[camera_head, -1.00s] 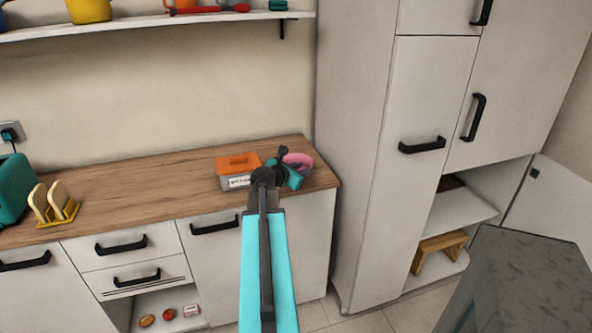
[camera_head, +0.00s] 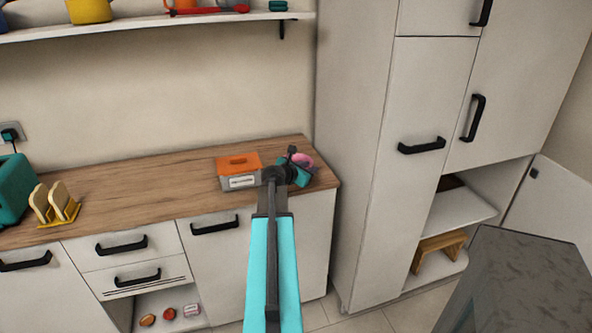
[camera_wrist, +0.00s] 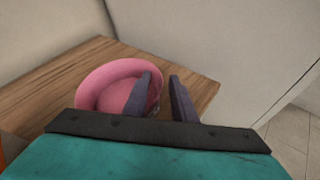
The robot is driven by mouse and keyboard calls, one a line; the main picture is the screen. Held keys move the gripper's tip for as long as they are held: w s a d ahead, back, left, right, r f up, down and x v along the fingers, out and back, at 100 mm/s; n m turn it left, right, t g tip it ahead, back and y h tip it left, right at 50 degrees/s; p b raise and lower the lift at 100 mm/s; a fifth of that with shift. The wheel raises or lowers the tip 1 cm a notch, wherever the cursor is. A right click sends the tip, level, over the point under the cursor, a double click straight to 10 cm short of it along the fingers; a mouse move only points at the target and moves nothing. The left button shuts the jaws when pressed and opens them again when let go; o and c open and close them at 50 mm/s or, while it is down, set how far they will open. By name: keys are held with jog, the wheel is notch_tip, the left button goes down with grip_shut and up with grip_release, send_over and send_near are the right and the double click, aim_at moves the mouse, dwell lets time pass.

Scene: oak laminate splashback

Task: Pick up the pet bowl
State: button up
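The pink pet bowl (camera_wrist: 96,82) sits near the right end of the wooden counter, close to the wall. In the head view only part of the bowl (camera_head: 304,160) shows behind my wrist. My gripper (camera_wrist: 163,87) is open, with a gap between its two dark fingers. In the wrist view the left finger overlaps the bowl's inside and the right finger is beyond its right rim. I cannot tell whether either finger touches the bowl. The bowl's near side is hidden by the gripper body. In the head view my gripper (camera_head: 299,164) is partly hidden.
An orange-lidded box (camera_head: 238,172) stands just left of the bowl on the wooden counter (camera_head: 130,188). A tall white cabinet (camera_head: 360,130) rises right of the counter. A teal toaster (camera_head: 14,188) and a toast rack (camera_head: 55,204) stand far left. The counter's middle is clear.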

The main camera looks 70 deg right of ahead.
dwell(0.5)
grip_shut()
jog(key=shift+r, duration=0.1)
jog(key=shift+r, duration=1.6)
jog(key=s+a+b, duration=0.3)
jog(key=a+b, duration=0.4)
jog(key=a, duration=0.3)
jog(key=shift+s+r, duration=0.15)
jog(key=shift+r, duration=0.2)
jog(key=b, duration=0.5)
jog(key=shift+s+a+r, duration=0.1)
jog(key=shift+a, duration=0.2)
